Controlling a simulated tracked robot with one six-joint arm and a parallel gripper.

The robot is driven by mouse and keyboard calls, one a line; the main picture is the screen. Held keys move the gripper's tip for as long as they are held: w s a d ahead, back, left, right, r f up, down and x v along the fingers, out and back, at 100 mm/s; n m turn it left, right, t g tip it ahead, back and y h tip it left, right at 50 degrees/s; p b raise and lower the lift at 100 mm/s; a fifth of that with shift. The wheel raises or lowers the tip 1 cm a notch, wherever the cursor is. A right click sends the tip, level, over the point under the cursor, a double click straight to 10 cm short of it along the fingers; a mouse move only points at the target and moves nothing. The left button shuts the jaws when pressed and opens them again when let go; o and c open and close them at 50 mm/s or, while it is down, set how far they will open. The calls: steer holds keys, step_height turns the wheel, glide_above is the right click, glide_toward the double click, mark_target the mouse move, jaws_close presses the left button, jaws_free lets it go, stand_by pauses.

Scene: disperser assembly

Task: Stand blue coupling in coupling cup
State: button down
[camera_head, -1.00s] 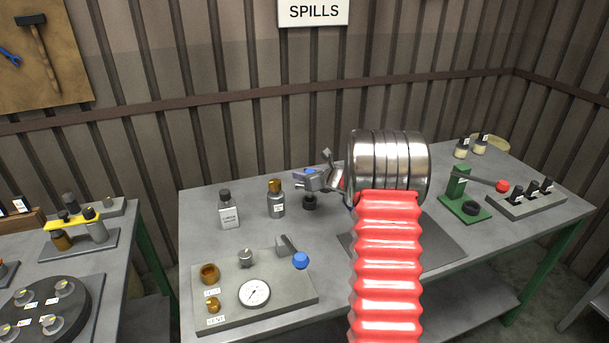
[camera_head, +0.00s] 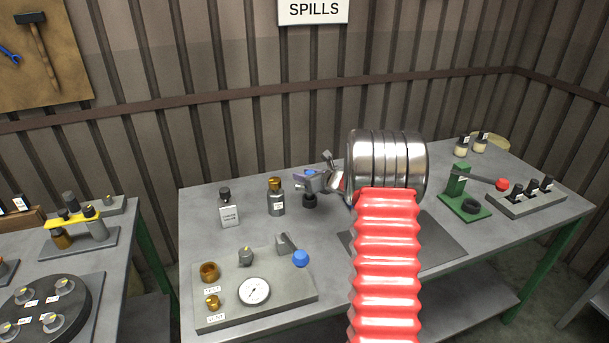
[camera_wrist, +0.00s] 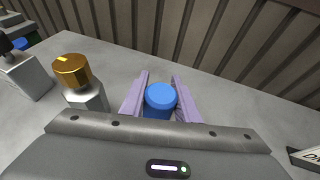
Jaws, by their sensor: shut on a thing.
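The blue coupling (camera_wrist: 160,98) shows as a round blue top between the two lavender fingers of my gripper (camera_wrist: 160,92) in the wrist view. My gripper is shut on it. In the head view, my gripper (camera_head: 313,182) is above the back middle of the bench, and only a little blue shows at its fingers. A dark round piece (camera_head: 310,201) is directly below the fingers. I cannot tell whether it is the coupling cup or the coupling's lower part, nor whether the coupling is seated. The coupling's lower end is hidden in the wrist view.
A gold-capped grey bottle (camera_head: 276,198) and a dark-capped labelled bottle (camera_head: 229,209) stand left of my gripper. A panel with a gauge (camera_head: 254,290) and blue knob (camera_head: 301,258) lies in front. A green lever press (camera_head: 459,187) stands at right.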

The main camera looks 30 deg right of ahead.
steer(key=shift+f, duration=1.2)
steer(key=c, duration=1.3)
jaws_free()
steer(key=shift+f, duration=0.15)
steer(key=v, duration=1.3)
steer(key=shift+s+r, duration=0.2)
steer(key=shift+s, duration=0.1)
